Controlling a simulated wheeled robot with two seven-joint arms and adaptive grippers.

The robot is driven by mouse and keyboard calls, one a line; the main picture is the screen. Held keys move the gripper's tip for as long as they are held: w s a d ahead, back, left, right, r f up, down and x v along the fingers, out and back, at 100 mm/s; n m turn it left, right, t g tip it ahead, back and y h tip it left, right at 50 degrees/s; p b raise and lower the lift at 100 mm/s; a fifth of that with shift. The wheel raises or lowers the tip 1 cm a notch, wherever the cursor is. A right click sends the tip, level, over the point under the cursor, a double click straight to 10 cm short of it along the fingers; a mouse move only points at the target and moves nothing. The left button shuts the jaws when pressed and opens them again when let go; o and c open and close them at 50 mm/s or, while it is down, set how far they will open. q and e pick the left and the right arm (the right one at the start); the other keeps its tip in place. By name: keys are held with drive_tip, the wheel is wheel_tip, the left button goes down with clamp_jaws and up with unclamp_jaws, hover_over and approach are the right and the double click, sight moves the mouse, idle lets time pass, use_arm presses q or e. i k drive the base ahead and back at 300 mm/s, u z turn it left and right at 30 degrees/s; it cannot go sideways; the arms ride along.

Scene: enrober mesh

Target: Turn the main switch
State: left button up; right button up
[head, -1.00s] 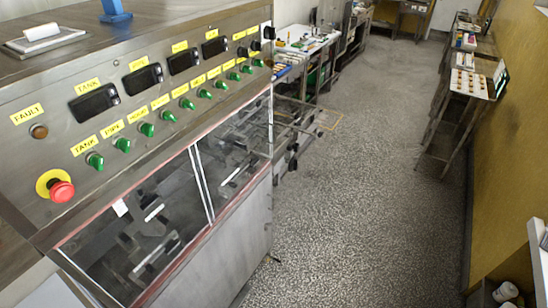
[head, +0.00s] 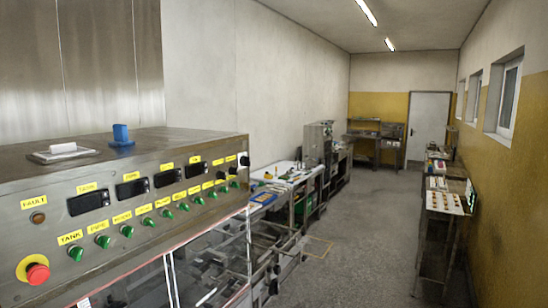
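The machine's steel control panel (head: 150,212) fills the lower left of the head view. It has a row of green knobs (head: 145,221) with yellow labels, several dark displays (head: 131,187) and a red emergency button (head: 37,273) on a yellow ring. Black knobs (head: 244,161) sit at the panel's far right end. I cannot tell for certain which of these is the main switch; the labels there are too small to read. Neither of my grippers is in view.
A blue object (head: 121,133) and a white roll on a plate (head: 63,149) lie on the machine's top. Beyond stand a cluttered worktable (head: 290,174) and, along the right wall, narrow tables (head: 443,203). The grey floor (head: 350,240) between them is clear, with a door (head: 427,125) far back.

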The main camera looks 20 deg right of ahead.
sight(244, 161)
drive_tip(key=z, duration=0.55)
drive_tip(key=i, duration=0.6)
drive_tip(key=z, duration=0.4)
